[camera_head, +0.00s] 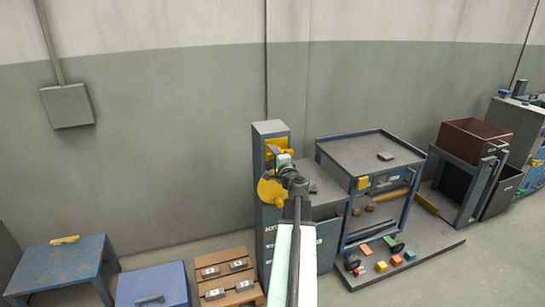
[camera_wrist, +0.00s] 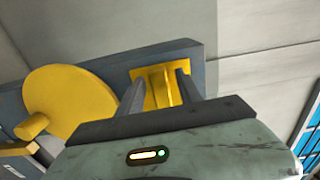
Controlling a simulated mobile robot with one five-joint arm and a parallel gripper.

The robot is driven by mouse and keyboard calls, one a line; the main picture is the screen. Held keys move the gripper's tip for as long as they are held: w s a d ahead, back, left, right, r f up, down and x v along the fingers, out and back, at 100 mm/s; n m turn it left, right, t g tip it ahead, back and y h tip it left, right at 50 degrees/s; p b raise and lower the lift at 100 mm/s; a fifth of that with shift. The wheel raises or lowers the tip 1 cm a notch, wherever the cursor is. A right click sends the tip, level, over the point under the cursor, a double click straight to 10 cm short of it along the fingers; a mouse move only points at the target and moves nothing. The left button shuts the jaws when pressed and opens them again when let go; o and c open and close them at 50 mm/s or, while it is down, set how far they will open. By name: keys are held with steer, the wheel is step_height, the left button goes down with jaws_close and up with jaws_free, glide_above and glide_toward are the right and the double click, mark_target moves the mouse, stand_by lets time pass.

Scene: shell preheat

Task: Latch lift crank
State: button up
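A yellow disc (camera_head: 270,190), which looks like the crank wheel, is on the front of a tall blue-grey post (camera_head: 270,128). In the wrist view the disc (camera_wrist: 62,105) is at the left, with a short yellow peg (camera_wrist: 32,125) standing out from it. Above the disc in the head view is a yellow bracket (camera_head: 275,143), probably the latch, partly hidden by my gripper (camera_head: 280,156). In the wrist view my gripper (camera_wrist: 160,82) has its fingers apart, one on each side of the ribbed yellow bracket (camera_wrist: 154,76). I cannot tell whether they touch it.
A blue-framed cart (camera_head: 370,155) stands right of the post, with several coloured blocks on its low platform (camera_head: 430,248). A brown bin (camera_head: 470,138) is farther right. A wooden pallet (camera_head: 235,260) and a blue table (camera_head: 55,268) are at the left. The wall is close behind.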

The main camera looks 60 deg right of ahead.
steer(key=v, duration=0.7)
steer(key=shift+s+a, duration=0.25)
steer(key=shift+s, duration=0.05)
